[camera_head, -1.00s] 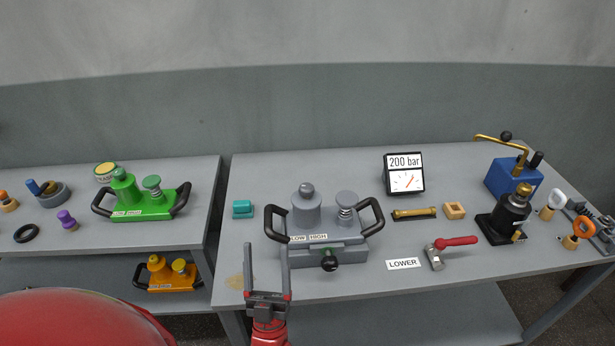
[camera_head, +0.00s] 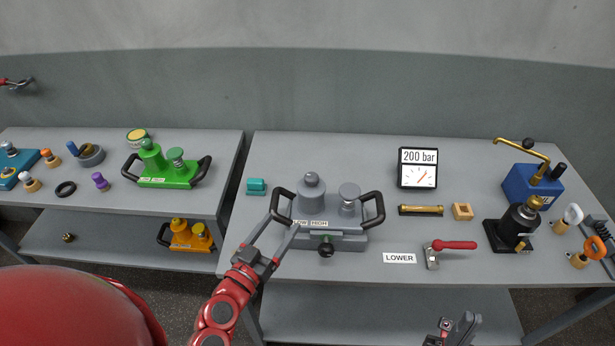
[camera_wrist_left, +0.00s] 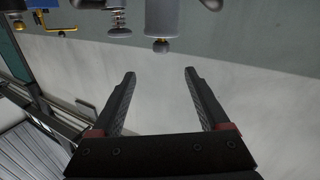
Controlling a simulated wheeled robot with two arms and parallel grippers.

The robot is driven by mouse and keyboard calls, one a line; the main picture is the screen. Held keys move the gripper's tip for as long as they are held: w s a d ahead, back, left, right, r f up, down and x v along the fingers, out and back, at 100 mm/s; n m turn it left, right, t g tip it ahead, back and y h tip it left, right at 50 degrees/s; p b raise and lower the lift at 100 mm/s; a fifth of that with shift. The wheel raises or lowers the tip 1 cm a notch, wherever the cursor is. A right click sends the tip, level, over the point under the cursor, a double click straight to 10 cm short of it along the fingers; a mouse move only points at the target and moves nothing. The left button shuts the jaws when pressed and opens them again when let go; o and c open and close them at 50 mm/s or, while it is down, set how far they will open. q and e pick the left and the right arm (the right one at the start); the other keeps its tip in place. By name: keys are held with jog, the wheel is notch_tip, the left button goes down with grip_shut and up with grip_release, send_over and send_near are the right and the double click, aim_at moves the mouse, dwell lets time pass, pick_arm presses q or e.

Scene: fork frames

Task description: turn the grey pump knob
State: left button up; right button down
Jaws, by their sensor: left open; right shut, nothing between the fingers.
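The grey pump (camera_head: 330,228) stands on the right table with two black loop handles and a LOW HIGH label. In the head view, contact cannot be told. The left wrist view shows the open fingers (camera_wrist_left: 160,72) with nothing between them; the pump's cylinder (camera_wrist_left: 160,15) appears upside down beyond. My right gripper (camera_head: 458,322) is shut and empty, in front of the table.
A LOWER label (camera_head: 399,258) and a red-handled valve (camera_head: 452,245) lie right of the pump. A gauge (camera_head: 418,169) reads 200 bar behind. A teal block (camera_head: 256,187) is to the left. Black (camera_head: 517,222) and blue (camera_head: 530,185) pumps stand further right.

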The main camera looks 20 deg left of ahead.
pick_arm(q)
jog(key=b, duration=0.5)
send_near(309, 184)
jog(key=w, duration=0.3)
jog(key=shift+w+d+r+p, duration=0.1)
jog(key=shift+w+d+p, duration=0.05)
jog(key=shift+w+p, duration=0.35)
jog(key=shift+w+d+r+p, duration=0.1)
jog(key=shift+w+p, duration=0.25)
jog(key=shift+w, duration=0.15)
jog(key=w, duration=0.2)
jog(key=w+p, duration=0.1)
jog(key=w, duration=0.1)
jog(key=w+p, duration=0.1)
jog(key=w, duration=0.1)
jog(key=shift+d+f, duration=0.2)
jog(key=shift+d, duration=0.2)
jog(key=shift+w+f, duration=0.1)
jog(key=shift+w, duration=0.3)
grip_shut()
jog(key=shift+d, duration=0.1)
